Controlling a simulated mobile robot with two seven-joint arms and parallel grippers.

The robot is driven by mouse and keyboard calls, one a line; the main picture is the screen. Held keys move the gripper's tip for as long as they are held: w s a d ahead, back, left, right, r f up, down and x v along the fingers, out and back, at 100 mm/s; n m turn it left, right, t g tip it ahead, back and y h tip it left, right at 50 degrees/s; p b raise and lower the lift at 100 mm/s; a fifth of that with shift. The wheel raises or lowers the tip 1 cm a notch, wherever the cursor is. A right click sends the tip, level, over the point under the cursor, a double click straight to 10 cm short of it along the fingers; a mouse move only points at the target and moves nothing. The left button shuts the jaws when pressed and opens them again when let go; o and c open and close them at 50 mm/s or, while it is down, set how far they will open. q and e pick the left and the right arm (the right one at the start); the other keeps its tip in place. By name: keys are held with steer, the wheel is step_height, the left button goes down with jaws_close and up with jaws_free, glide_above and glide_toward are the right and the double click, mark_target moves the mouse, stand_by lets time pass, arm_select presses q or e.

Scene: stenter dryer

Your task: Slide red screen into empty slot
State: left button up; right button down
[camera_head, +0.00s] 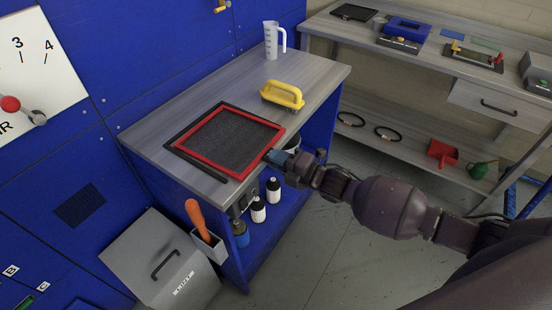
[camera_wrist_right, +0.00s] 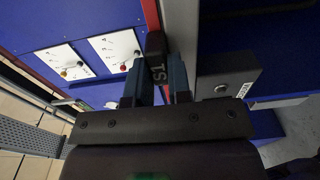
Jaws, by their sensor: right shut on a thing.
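The red screen (camera_head: 228,139), a red square frame with dark mesh, lies flat on the cart's grey top. A black frame (camera_head: 198,168) shows along its left and front edges; I cannot tell how they join. My right gripper (camera_head: 276,156) is at the screen's right corner. In the right wrist view my gripper (camera_wrist_right: 155,75) is shut on a black lettered tab (camera_wrist_right: 156,62), with a strip of the red frame (camera_wrist_right: 150,14) beside it. I cannot make out an empty slot. My left gripper is not in view.
Small bottles (camera_head: 258,210) stand on the shelf below. A grey bin (camera_head: 160,262) and a blue machine wall (camera_head: 150,60) are at left. A workbench (camera_head: 425,50) stands behind.

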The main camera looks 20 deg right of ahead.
steer(key=shift+s+d, duration=0.5)
steer(key=shift+s, duration=0.05)
steer(key=shift+s+d+p, duration=0.25)
steer(key=shift+s+p, duration=0.05)
steer(key=shift+p, duration=0.1)
steer(key=shift+s+d, duration=0.35)
steer(key=shift+p+v, duration=0.4)
steer(key=shift+v, duration=0.4)
steer(key=c, duration=1)
jaws_free()
